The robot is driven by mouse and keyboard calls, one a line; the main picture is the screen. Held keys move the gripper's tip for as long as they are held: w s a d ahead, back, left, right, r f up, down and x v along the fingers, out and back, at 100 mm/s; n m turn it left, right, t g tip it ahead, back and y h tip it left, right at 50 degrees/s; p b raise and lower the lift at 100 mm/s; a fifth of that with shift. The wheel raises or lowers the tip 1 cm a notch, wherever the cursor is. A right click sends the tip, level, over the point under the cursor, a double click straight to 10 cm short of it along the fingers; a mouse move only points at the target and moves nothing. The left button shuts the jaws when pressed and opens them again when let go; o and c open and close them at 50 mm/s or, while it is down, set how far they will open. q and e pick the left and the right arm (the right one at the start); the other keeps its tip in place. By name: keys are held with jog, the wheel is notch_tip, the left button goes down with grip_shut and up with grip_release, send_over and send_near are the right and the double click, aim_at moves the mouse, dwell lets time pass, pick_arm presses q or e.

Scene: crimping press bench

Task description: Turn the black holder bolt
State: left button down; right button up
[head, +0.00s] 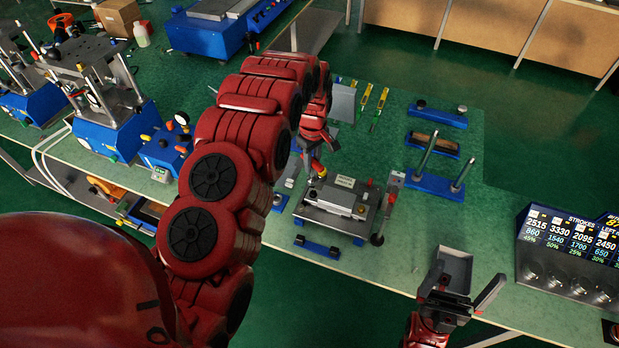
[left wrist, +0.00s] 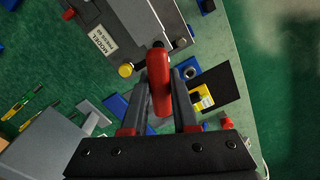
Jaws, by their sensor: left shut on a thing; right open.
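The small grey press (head: 338,205) with a white label stands on the green bench in the head view. Its top fills the upper left of the left wrist view (left wrist: 115,30). My left gripper (head: 318,160) is at the press's back left corner. In the left wrist view the left gripper (left wrist: 160,85) is shut on a red handle (left wrist: 158,75). A dark round end (left wrist: 159,44) shows at the handle's far end, by the press edge. I cannot tell whether that is the black holder bolt. My right gripper (head: 462,292) is open and empty near the bench's front edge.
Blue stands with upright rods (head: 460,178) are further right. A yellow knob (left wrist: 125,70) sits by the red handle.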

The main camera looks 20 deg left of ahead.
aim_at(314, 178)
pick_arm(q)
jog(key=shift+w+d+r, duration=0.1)
jog(key=shift+d+r, duration=0.1)
jog(key=shift+d, duration=0.05)
jog(key=shift+f, duration=0.1)
jog(key=shift+a+f+b, duration=0.1)
jog(key=shift+f+b, duration=0.95)
jog(key=shift+f, duration=1.1)
jog(key=shift+f+b, duration=0.65)
jog(key=shift+f, duration=0.6)
